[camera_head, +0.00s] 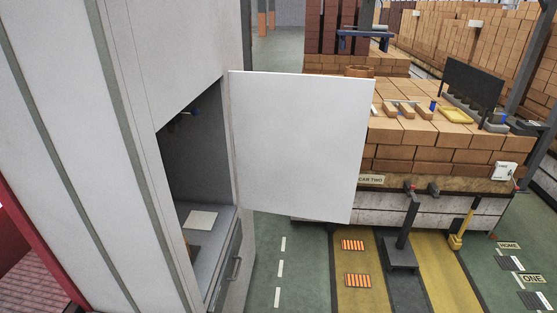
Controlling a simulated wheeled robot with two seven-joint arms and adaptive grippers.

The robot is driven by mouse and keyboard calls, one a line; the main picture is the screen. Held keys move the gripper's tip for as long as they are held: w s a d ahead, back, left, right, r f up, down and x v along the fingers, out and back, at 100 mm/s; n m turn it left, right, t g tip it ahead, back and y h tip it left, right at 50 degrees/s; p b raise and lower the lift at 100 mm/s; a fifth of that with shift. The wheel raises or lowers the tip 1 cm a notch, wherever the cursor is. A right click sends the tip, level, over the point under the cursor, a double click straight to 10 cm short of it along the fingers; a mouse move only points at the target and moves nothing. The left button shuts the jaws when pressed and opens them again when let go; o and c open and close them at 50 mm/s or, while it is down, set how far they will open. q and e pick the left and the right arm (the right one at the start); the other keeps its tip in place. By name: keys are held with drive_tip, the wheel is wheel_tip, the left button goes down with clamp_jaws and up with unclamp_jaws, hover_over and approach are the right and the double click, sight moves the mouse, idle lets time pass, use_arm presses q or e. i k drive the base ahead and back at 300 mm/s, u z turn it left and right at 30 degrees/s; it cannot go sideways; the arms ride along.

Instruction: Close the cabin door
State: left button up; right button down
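The white cabin door (302,145) stands open in the middle of the head view. It is a flat panel that sticks out to the right from the right edge of the opening. The pale cabin (75,150) fills the left side. Its opening (195,155) shows a dark interior with a shelf and a light flat sheet (201,220) on it. A small blue-tipped part (192,112) sits on the inner wall. Neither of my grippers is in view.
A drawer front with a dark handle (233,267) is below the opening. A brick-loaded car (450,150) with a "CAR TWO" label stands behind the door on the right. A dark post (405,235) stands before it. Green floor (290,285) with white dashes lies clear below the door.

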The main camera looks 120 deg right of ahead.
sight(299, 139)
drive_tip(key=k, duration=1.25)
drive_tip(key=u, duration=0.15)
